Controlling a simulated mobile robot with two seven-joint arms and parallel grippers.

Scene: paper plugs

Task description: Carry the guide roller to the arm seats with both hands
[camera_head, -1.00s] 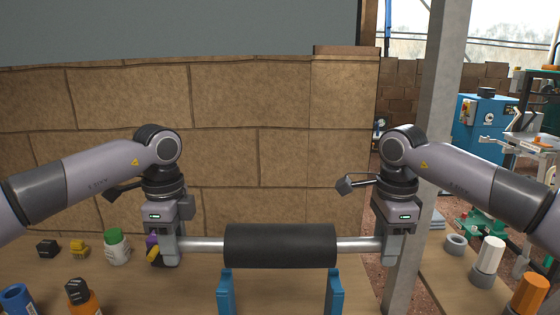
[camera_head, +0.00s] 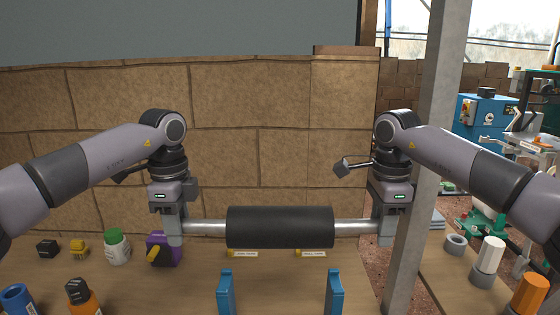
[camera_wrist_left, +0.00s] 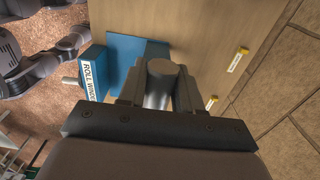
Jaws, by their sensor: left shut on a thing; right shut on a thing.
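The guide roller (camera_head: 280,227) is a black cylinder with silver shaft ends, held level in the air. My left gripper (camera_head: 175,238) is shut on its left shaft end and my right gripper (camera_head: 387,238) is shut on its right shaft end. In the left wrist view the shaft end (camera_wrist_left: 163,75) sits between the left fingers. Two blue uprights (camera_head: 226,293) and (camera_head: 334,293) stand below and nearer than the roller, apart from it.
A purple box with a yellow handle (camera_head: 163,250), a green-and-white jar (camera_head: 117,247) and orange bottle (camera_head: 82,297) stand at left. A grey post (camera_head: 432,150) rises close to my right arm. A blue labelled block (camera_wrist_left: 122,60) shows in the left wrist view.

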